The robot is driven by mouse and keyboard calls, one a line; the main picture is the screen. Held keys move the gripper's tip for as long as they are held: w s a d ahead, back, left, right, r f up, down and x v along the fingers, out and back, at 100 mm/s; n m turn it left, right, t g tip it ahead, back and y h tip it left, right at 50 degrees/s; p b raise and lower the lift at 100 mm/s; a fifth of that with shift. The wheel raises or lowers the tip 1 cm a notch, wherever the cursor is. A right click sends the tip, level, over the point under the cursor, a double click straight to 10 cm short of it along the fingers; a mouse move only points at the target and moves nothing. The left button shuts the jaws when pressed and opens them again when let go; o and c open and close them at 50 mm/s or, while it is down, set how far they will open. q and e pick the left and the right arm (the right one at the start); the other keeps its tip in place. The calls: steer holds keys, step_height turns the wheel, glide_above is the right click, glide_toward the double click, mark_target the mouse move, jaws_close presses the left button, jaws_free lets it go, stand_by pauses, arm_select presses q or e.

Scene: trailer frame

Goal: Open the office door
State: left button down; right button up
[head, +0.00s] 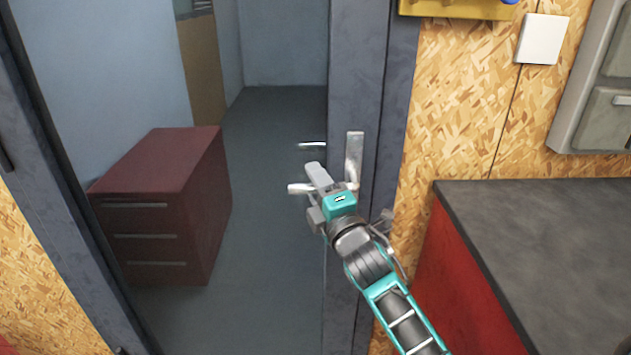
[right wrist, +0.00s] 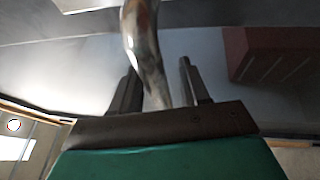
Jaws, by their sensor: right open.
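The office door has a dark grey frame stile (head: 355,75) with a metal plate (head: 354,150) and a silver lever handle (head: 298,188) pointing left. A second lever (head: 312,144) shows just beyond it. My right gripper (head: 314,190) is at the near lever, with its fingers open on either side of it. In the right wrist view the shiny curved handle (right wrist: 143,45) runs between the two open fingers (right wrist: 160,88). I cannot tell whether the fingers touch it. The door looks shut, with the room visible through it. My left gripper is not in view.
A dark red drawer cabinet (head: 165,175) stands in the room beyond, on a grey floor (head: 270,230). A dark-topped red counter (head: 550,230) is at the right, close to my right arm. A light switch (head: 542,39) and grey wall box (head: 600,90) are on the chipboard wall.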

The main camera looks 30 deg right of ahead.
steer(key=shift+w, duration=0.25)
jaws_close()
stand_by(0.3)
